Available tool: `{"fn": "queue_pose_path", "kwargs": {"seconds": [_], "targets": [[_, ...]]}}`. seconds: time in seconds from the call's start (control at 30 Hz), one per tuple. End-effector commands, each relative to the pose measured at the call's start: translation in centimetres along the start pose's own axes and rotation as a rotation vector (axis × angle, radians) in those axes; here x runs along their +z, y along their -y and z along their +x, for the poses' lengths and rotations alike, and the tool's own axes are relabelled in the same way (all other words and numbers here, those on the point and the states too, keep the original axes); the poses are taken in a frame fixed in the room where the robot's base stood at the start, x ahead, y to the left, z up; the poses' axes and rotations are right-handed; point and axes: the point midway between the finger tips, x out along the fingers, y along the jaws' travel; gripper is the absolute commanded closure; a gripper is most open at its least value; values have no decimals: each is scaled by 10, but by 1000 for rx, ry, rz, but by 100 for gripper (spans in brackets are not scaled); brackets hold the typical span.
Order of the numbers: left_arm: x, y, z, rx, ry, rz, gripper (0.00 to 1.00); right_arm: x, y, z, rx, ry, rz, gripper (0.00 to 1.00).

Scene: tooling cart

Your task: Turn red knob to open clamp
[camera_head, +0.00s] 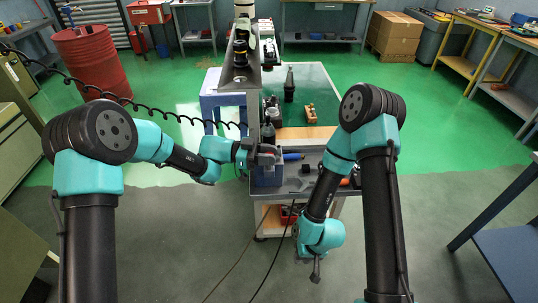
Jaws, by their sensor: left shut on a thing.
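My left gripper (266,157) is at the left front corner of the tooling cart (304,171), just above a dark blue block-like fixture (266,177), which looks like the clamp. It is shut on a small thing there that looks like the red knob. The fingers largely hide the knob, so its angle cannot be read. The opening of the clamp cannot be made out either. My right gripper (315,271) hangs low in front of the cart, pointing down, away from the clamp. It is too small to tell whether its fingers are open.
A dark bottle (268,134) stands behind the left gripper. A blue-handled tool (292,156) lies on the cart top, and an orange-handled one (345,181) lies near my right arm. Dark cables hang in front of the cart. The floor around my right gripper is clear.

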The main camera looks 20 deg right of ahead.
Motion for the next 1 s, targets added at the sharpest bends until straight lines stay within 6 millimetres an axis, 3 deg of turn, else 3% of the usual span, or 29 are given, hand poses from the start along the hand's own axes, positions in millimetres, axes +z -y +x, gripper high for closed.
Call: {"fn": "queue_pose_path", "kwargs": {"seconds": [0.13,0.17,0.23,0.67,1.0], "targets": [[0,0,0,0,-1,0,92,0,0,0,0,0,0,74],[0,0,0,0,-1,0,66,0,0,0,0,0,0,74],[0,0,0,0,-1,0,60,0,0,0,0,0,0,74],[0,1,-11,-4,-1,0,60,0,0,0,0,0,0,74],[0,1,-68,-5,0,2,60,0,0,0,0,0,0,74]]}}
